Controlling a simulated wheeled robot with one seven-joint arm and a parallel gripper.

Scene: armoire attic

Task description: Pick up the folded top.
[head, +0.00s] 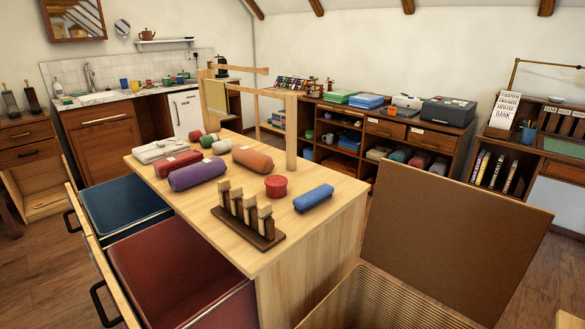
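A pale, off-white folded cloth item, which looks like the folded top (160,150), lies flat at the far left end of the light wooden island top (300,231). A dark red roll (179,163) lies just in front of it and hides part of its near side. A purple roll (198,172) lies nearer still. My gripper is not in view.
An orange roll (252,159), a red round tin (276,187), a blue case (313,198) and a peg rack (245,219) share the island. An open-lidded basket (385,302) stands at front right.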

